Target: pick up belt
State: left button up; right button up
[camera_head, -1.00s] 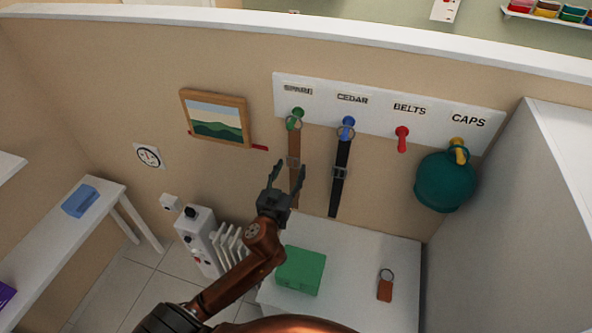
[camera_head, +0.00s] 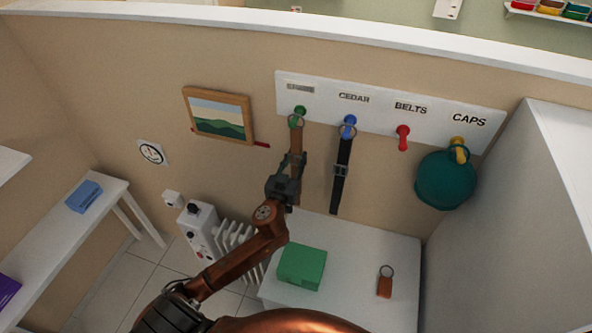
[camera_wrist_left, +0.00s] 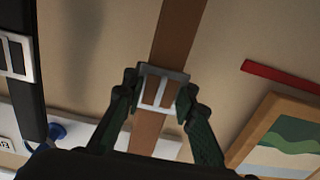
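A brown belt (camera_head: 297,136) hangs from the green peg (camera_head: 300,111) on the white wall rail. My left gripper (camera_head: 294,158) is at its metal buckle. In the left wrist view, the fingers (camera_wrist_left: 162,92) lie along both sides of the buckle (camera_wrist_left: 161,72) and appear to press on it. The brown strap (camera_wrist_left: 177,30) runs past the buckle. A black belt (camera_head: 342,160) hangs from the blue peg (camera_head: 349,121) to the right; it also shows at the left of the wrist view (camera_wrist_left: 27,100). My right gripper is not in view.
The red BELTS peg (camera_head: 402,137) is bare. A teal cap (camera_head: 445,180) hangs from the yellow peg. Below, a white surface (camera_head: 345,265) holds a green box (camera_head: 302,267) and a brown tag (camera_head: 385,284). A framed picture (camera_head: 219,116) hangs left of the belts.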

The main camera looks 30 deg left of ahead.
pick_arm(q)
jog(key=c, duration=0.5)
grip_shut()
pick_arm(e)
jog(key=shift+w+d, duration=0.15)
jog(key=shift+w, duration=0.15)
pick_arm(q)
jog(key=shift+r, duration=0.1)
